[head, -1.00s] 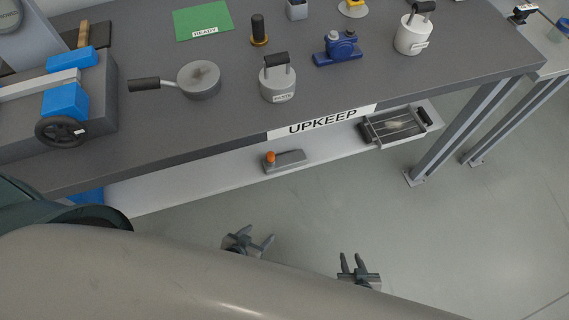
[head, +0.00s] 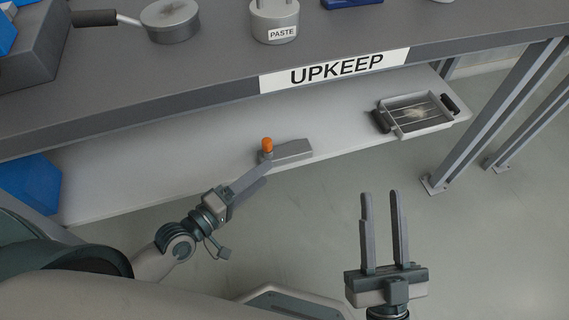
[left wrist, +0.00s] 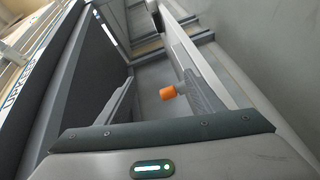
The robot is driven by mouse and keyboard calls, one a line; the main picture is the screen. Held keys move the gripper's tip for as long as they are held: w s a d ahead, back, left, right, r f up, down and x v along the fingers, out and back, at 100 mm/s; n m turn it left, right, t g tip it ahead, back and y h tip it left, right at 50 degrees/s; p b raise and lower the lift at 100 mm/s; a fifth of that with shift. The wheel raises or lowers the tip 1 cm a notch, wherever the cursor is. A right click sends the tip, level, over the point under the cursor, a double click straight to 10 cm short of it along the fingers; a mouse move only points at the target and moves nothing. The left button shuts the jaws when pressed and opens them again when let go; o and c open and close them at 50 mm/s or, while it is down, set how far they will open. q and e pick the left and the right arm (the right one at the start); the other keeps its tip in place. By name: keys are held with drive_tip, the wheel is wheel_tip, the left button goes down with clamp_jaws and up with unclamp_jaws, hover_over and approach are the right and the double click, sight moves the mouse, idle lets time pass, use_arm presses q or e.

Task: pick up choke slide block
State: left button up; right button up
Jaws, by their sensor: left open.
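The choke slide block is a flat grey block (head: 293,151) with an upright orange knob (head: 267,145) at its left end. It lies on the lower shelf under the bench. My left gripper (head: 265,171) is open, with its fingers reaching over the shelf's front edge close to the knob. In the left wrist view the orange knob (left wrist: 167,92) shows in the gap between the open fingers (left wrist: 158,84). I cannot tell whether a finger touches it. My right gripper (head: 380,196) is open and empty, in front of the shelf to the right.
The lower shelf (head: 160,170) is clear around the block. A wire-barred tray (head: 418,113) with dark handles sits to its right, and a blue box (head: 30,185) at its left end. The bench top (head: 200,70) with its UPKEEP label (head: 335,70) overhangs the shelf. A bench leg (head: 480,125) stands right.

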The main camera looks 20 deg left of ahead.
use_arm(q)
drive_tip(key=w+a+n+g+h, duration=0.1)
drive_tip(key=a+n+g, duration=0.1)
drive_tip(key=a+n, duration=0.2)
drive_tip(key=w+a+n+g+h, duration=0.1)
drive_tip(key=a+n+g, duration=0.1)
drive_tip(key=a+n, duration=0.2)
drive_tip(key=w+a+r+n+g, duration=0.1)
drive_tip(key=a+n+g, duration=0.2)
drive_tip(key=n, duration=0.3)
drive_tip(key=shift+w+a+h, duration=0.25)
drive_tip(key=shift+a+h, duration=0.15)
drive_tip(key=shift+a+r+n+g, duration=0.25)
drive_tip(key=shift+r+n+g, duration=0.05)
drive_tip(key=shift+r+n, duration=0.1)
use_arm(e)
drive_tip(key=shift+s+d+r+t, duration=0.2)
drive_tip(key=shift+s+r+t, duration=0.25)
drive_tip(key=shift+r, duration=0.4)
